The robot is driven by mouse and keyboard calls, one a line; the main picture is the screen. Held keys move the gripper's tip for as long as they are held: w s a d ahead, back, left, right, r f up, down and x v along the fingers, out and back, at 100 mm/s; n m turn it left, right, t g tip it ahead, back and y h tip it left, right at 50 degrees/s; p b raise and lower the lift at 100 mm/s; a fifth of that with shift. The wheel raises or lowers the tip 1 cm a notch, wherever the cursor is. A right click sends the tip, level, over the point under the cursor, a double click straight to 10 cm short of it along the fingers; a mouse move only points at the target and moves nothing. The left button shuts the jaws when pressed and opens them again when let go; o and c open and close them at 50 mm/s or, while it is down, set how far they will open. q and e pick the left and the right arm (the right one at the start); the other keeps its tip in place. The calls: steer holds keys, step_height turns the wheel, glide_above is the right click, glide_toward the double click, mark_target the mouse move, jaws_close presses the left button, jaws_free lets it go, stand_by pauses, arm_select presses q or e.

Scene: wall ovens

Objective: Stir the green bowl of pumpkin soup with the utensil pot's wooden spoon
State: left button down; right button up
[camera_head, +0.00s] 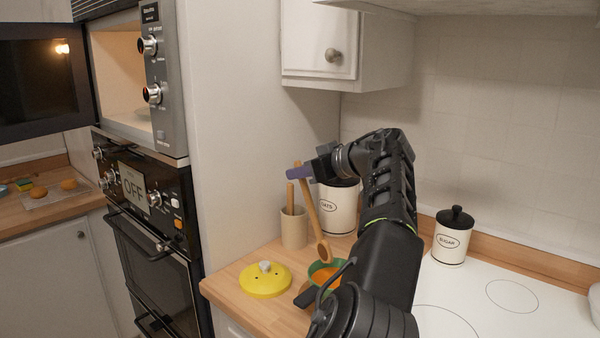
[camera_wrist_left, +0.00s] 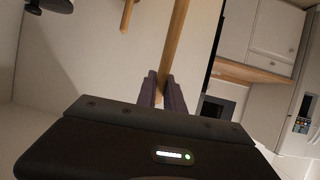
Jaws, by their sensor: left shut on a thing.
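My left gripper (camera_head: 300,172) is shut on the wooden spoon (camera_head: 310,208) near the top of its handle. The spoon hangs head down, slightly tilted, with its head just above the far rim of the green bowl in the picture; I cannot tell if they touch. The green bowl (camera_head: 313,268) holds orange soup (camera_head: 323,277) and is partly hidden by my arm. The beige utensil pot (camera_head: 294,230) stands behind, with another wooden utensil in it. In the left wrist view, the spoon handle (camera_wrist_left: 178,38) runs between the fingers (camera_wrist_left: 162,92). My right gripper is not in view.
A yellow lid (camera_head: 265,281) lies on the wooden counter (camera_head: 228,283), left of the bowl. The oats canister (camera_head: 338,212) stands behind the bowl, and the sugar canister (camera_head: 453,238) stands by the white hob (camera_head: 470,292). An open microwave (camera_head: 165,70) and wall oven are at left.

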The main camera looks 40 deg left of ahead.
arm_select(q)
steer(key=shift+r+p, duration=2.15)
steer(key=shift+r, duration=0.4)
